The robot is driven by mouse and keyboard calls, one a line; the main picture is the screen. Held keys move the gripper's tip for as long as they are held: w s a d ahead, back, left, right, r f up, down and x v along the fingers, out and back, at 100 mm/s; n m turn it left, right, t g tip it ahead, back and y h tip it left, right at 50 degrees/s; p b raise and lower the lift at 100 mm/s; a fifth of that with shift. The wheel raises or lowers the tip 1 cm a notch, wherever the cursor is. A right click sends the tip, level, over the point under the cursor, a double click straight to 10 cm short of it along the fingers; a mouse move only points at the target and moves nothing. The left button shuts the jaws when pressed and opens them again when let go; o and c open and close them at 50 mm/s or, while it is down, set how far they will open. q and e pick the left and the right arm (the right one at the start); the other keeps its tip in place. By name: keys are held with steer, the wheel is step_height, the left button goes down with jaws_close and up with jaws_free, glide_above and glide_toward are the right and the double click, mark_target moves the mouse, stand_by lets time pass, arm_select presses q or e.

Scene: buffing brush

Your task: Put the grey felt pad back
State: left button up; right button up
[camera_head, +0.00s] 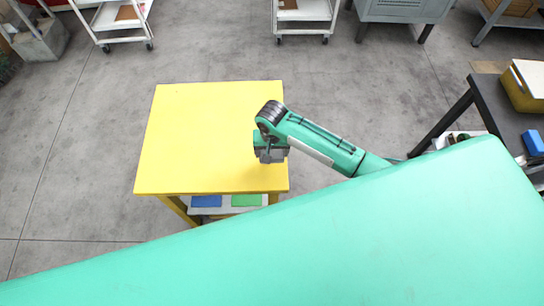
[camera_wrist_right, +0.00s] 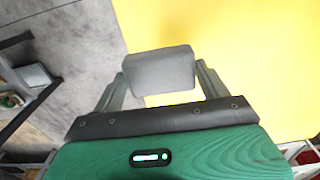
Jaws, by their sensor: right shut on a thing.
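My right gripper (camera_head: 270,158) is over the right part of the yellow table (camera_head: 195,135). It is shut on the grey felt pad (camera_head: 273,155), which shows only in part in the head view. In the right wrist view the pad (camera_wrist_right: 160,71) is a grey block with rounded corners, held between the two fingers of the right gripper (camera_wrist_right: 160,85). The yellow table top (camera_wrist_right: 240,50) lies beyond it. I cannot tell the pad's exact height above the table. My left gripper is not in view.
The yellow table top is otherwise bare. A blue piece (camera_head: 206,201) and a green piece (camera_head: 246,200) lie on its lower shelf. A dark table (camera_head: 497,100) with a yellow box (camera_head: 522,90) and a blue object (camera_head: 533,142) stands at the right. White carts stand at the back.

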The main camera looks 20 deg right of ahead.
mark_target(271, 153)
steer(key=shift+w+f, duration=0.1)
steer(key=shift+f, duration=2.65)
steer(key=shift+f, duration=0.1)
steer(key=o, duration=0.9)
step_height(271, 153, up, 12)
steer(key=shift+r+b, duration=0.15)
steer(key=shift+b, duration=0.25)
steer(key=shift+a, duration=0.1)
